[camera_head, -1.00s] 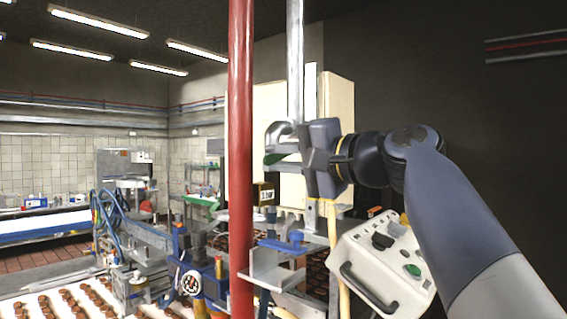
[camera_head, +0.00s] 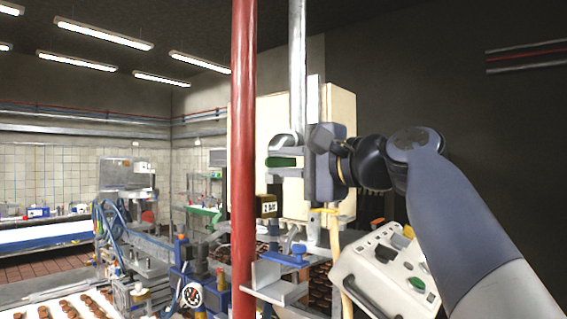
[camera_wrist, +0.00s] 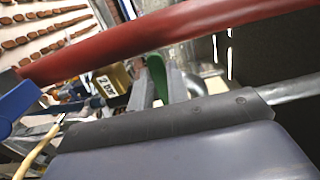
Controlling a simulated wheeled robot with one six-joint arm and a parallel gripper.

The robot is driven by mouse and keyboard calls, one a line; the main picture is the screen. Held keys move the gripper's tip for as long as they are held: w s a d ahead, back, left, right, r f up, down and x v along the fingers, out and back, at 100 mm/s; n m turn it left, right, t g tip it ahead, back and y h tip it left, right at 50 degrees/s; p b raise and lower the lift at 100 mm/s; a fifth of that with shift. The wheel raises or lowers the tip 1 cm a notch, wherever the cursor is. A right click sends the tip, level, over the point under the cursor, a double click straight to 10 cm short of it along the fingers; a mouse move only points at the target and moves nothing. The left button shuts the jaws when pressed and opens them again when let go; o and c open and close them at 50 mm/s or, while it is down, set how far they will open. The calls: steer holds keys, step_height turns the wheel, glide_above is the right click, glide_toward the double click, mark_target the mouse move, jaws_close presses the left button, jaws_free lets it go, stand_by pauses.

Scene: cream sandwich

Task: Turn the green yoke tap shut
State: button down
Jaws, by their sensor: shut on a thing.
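The green yoke tap (camera_head: 284,162) sits at the steel pipe, just right of the red upright pipe in the head view. My gripper (camera_head: 288,162) reaches in from the right and is shut on the tap, one finger above and one below it. In the wrist view the green handle (camera_wrist: 157,76) stands between the two grey fingers, partly hidden by the dark gripper body. The tap's inner body is hidden behind my gripper.
The red pipe (camera_head: 243,140) stands close left of my gripper and crosses the wrist view (camera_wrist: 160,35). A steel pipe (camera_head: 297,70) rises above the tap. A white control box (camera_head: 385,270) stands lower right.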

steer(key=c, duration=1.4)
jaws_free()
steer(key=shift+o, duration=0.2)
steer(key=b+v, duration=0.3)
steer(key=v, duration=0.7)
steer(key=shift+s+d, duration=0.25)
steer(key=shift+d, duration=0.1)
steer(key=shift+a, duration=0.15)
steer(key=p+x, duration=0.3)
steer(key=x, duration=0.7)
steer(key=shift+w+a, duration=0.25)
steer(key=shift+w, duration=0.05)
steer(key=shift+d, duration=0.1)
